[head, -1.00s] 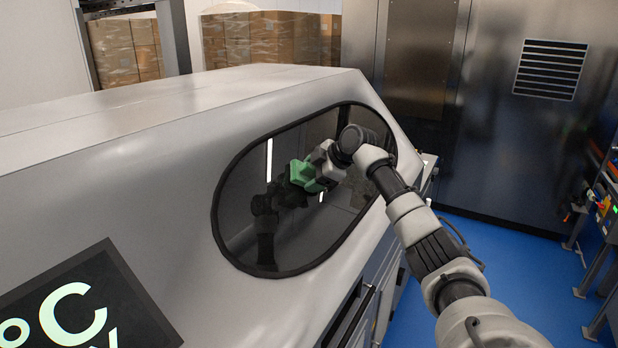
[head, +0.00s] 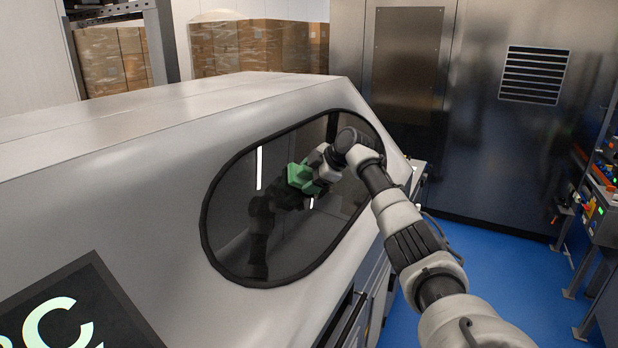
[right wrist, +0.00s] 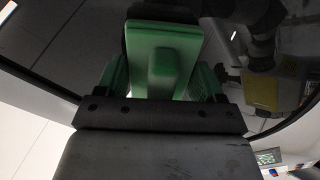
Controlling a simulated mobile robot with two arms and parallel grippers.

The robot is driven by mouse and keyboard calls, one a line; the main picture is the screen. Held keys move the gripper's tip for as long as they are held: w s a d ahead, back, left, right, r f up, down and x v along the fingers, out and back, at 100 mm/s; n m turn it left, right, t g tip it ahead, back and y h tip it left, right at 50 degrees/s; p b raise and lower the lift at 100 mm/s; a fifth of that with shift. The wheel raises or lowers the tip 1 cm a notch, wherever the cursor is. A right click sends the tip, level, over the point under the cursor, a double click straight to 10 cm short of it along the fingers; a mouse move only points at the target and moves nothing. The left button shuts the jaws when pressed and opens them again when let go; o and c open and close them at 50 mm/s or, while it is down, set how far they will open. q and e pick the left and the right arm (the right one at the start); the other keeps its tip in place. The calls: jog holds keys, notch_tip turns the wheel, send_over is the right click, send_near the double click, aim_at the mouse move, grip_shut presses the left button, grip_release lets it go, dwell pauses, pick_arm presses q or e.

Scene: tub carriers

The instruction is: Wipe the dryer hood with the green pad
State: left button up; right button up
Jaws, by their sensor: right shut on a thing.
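The dryer hood (head: 120,150) is a long light-grey casing with sloped sides and a dark oval window (head: 235,225) framed in black. The green pad (head: 300,177) is in front of the window, and it also shows in the right wrist view (right wrist: 165,40). My right gripper (head: 311,172) is shut on the pad and holds it close against the window. I cannot tell whether the pad touches the glass. In the right wrist view the gripper (right wrist: 163,80) has the pad's raised grip between its fingers. The window mirrors my arm. My left gripper is not in view.
A dark display (head: 75,310) with large pale letters is at the lower left of the hood. Stacked cartons (head: 255,45) stand behind it. A steel cabinet (head: 500,120) is at the back right. Blue floor (head: 500,265) lies open at right, with a control stand (head: 600,215) at the edge.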

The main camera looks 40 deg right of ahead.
jog(key=shift+v, duration=2.95)
jog(key=v, duration=0.3)
